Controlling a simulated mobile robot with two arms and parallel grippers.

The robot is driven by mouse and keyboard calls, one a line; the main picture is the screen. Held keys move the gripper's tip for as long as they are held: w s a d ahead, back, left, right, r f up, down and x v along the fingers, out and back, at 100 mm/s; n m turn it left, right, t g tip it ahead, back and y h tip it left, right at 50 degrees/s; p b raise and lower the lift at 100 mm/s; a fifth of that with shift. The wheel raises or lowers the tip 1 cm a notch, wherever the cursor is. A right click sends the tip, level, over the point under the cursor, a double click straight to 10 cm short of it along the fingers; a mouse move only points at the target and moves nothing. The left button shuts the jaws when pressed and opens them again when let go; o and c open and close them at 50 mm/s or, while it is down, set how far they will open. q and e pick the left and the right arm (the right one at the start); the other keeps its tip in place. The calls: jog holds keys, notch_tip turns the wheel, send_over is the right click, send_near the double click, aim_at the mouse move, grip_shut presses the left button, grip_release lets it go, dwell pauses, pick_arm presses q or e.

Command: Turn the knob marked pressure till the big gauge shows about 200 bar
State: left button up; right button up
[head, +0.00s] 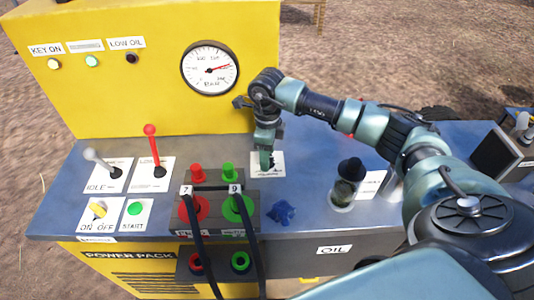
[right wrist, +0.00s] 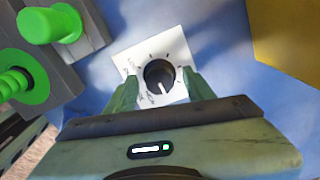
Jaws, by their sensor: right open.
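The big round gauge (head: 210,68) is on the yellow panel, its red needle pointing right and slightly up; the numbers are too small to read. The black knob (right wrist: 159,74) sits on a white marked plate (right wrist: 133,62), its white pointer line towards the lower right; the lettering is not readable. My right gripper (head: 267,162) reaches down over this plate in the head view and hides the knob there. In the right wrist view its green fingers stand open, one on each side of the knob; I cannot tell whether they touch it. My left gripper is not in view.
Left of the plate are the red and green hose couplings (head: 238,208) with black hoses. A red lever (head: 152,150) and a grey lever (head: 99,160) stand further left. A blue object (head: 283,212) and a jar (head: 347,185) are nearby on the blue bench top.

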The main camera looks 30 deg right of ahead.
jog(key=shift+f, duration=0.15)
grip_shut()
jog(key=shift+f+m+b, duration=0.1)
jog(key=shift+m+b, duration=0.3)
jog(key=shift+m, duration=0.8)
grip_release()
